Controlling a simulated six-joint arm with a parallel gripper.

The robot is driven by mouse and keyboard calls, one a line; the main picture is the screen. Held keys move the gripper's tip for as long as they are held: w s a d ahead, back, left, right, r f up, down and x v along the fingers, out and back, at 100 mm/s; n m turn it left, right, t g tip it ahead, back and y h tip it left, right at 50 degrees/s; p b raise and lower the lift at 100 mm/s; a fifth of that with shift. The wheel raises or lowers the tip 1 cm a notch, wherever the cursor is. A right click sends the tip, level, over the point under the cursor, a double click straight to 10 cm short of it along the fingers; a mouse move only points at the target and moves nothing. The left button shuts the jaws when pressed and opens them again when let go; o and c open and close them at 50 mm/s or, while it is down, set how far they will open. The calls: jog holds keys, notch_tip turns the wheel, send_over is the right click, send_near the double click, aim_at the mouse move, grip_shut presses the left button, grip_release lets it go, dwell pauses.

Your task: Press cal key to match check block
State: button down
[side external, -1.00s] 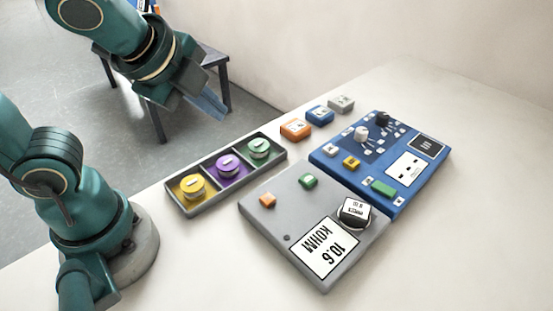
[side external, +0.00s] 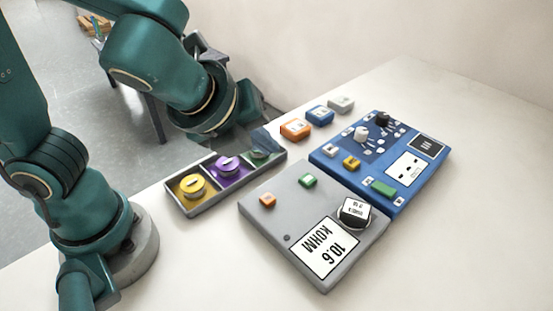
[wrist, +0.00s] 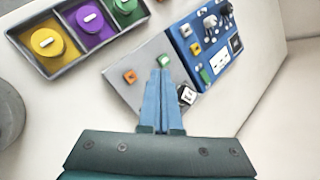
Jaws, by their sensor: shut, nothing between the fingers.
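The grey meter (side external: 275,230) lies flat on the table, its display (side external: 323,247) reading 10.6 KOHM upside down. It carries an orange key (side external: 267,200) and a green key (side external: 308,181); I cannot read which is the cal key. A black block with a white label (side external: 355,210) sits on the meter's round pad; its small print is unclear. It also shows in the wrist view (wrist: 187,95). My gripper (side external: 268,140) is shut and empty, above the tray's far end. In the wrist view, its blue fingertips (wrist: 160,72) appear just below the green key (wrist: 164,61).
A tray (side external: 205,208) holds yellow (side external: 192,187), purple (side external: 228,167) and green round pieces, the green one partly hidden by my gripper. A blue panel (side external: 385,160) adjoins the meter. Orange, blue and grey blocks (side external: 341,104) stand behind. The table's right side is clear.

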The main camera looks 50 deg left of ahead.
aim_at(266, 201)
jog(key=shift+f, duration=4.25)
jog(key=shift+f, duration=0.1)
jog(key=shift+f, duration=0.35)
jog(key=shift+f, duration=0.45)
jog(key=shift+r, duration=0.9)
jog(key=shift+r, duration=0.1)
jog(key=shift+r, duration=2.45)
